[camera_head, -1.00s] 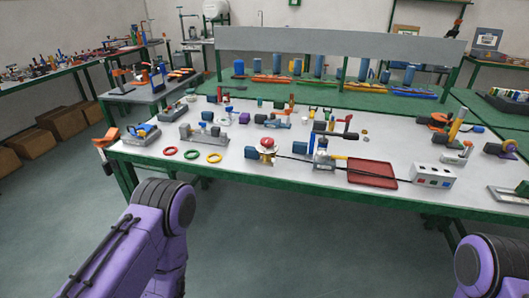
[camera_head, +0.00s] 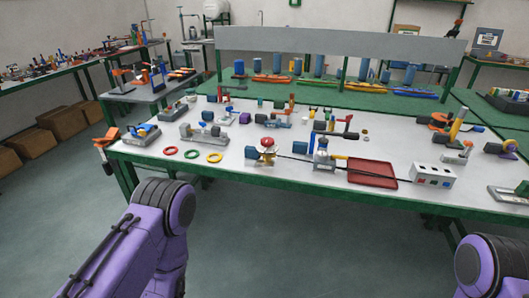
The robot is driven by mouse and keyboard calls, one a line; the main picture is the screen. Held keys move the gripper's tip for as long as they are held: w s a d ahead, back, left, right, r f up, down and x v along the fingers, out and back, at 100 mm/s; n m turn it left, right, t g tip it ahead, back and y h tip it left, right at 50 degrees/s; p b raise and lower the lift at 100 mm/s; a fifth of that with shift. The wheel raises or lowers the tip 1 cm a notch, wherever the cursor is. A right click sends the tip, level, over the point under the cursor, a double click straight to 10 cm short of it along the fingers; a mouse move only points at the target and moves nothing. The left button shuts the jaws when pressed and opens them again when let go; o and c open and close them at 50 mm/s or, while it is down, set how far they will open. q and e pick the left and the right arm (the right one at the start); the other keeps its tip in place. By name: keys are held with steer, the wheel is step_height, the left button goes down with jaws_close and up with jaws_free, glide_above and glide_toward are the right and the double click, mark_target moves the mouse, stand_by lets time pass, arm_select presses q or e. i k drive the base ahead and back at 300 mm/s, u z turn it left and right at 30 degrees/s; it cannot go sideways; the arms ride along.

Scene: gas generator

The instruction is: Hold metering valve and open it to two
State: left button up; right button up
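A valve-like fitting with a round red and white top and a brass-coloured body (camera_head: 266,151) stands near the front middle of the white workbench (camera_head: 240,177). It may be the metering valve, but no marking or scale can be read at this size. A grey-blue block touches or sits close to its left side. Another fitting with a grey body and a blue upright part (camera_head: 322,152) stands to its right. My purple arms show at the bottom left and bottom right, short of the bench. Neither gripper is in view.
Red, green and yellow rings (camera_head: 192,154) lie left of the fitting. A red tray (camera_head: 372,173) and a white box with sockets (camera_head: 433,175) lie to the right. A dark rod or cable runs toward the tray. Open floor lies before the bench.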

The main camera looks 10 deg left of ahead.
mark_target(267, 141)
steer(key=k, duration=0.6)
steer(key=u, duration=0.95)
steer(key=i, duration=1.5)
steer(key=z, duration=0.4)
